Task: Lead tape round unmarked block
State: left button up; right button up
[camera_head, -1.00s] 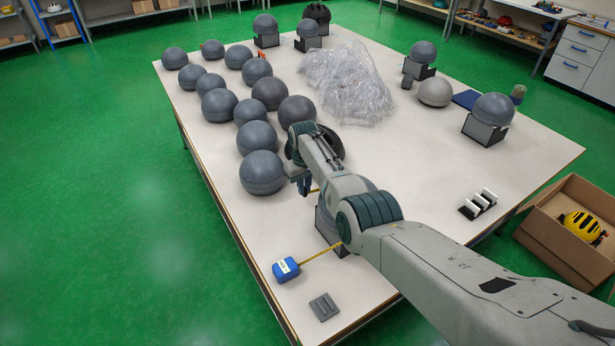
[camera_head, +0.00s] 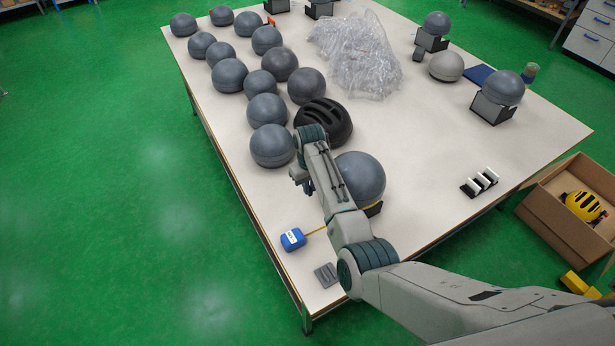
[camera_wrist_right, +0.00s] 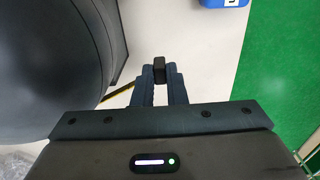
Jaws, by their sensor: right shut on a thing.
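A blue tape measure case (camera_head: 292,240) lies at the near left edge of the table; its edge also shows in the right wrist view (camera_wrist_right: 222,3). Yellow tape (camera_head: 316,231) runs from it toward a grey rounded block (camera_head: 360,176) on a dark stand. A yellow stretch also shows low on the block's right side; my arm hides what lies between. My right gripper (camera_head: 305,187) is left of the block. In the wrist view it (camera_wrist_right: 160,76) is shut on a small dark tab (camera_wrist_right: 159,68), with yellow tape behind its fingers. My left gripper is out of view.
A black helmet (camera_head: 323,122) stands just behind the block. Several grey rounded blocks (camera_head: 272,146) line the left side. A grey slotted piece (camera_head: 327,275) lies near the front corner. Clear plastic (camera_head: 355,55) is heaped at the back. The table's right middle is mostly clear.

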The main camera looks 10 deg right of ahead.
jog(key=s+d, duration=1.3)
jog(key=s, duration=0.1)
jog(key=w+d, duration=0.2)
jog(key=d, duration=0.4)
jog(key=w+d, duration=0.3)
jog(key=d, duration=0.4)
jog(key=shift+w+d, duration=0.25)
jog(key=shift+w, duration=0.05)
jog(key=shift+a+r, duration=0.1)
jog(key=shift+r, duration=0.05)
dwell(1.3)
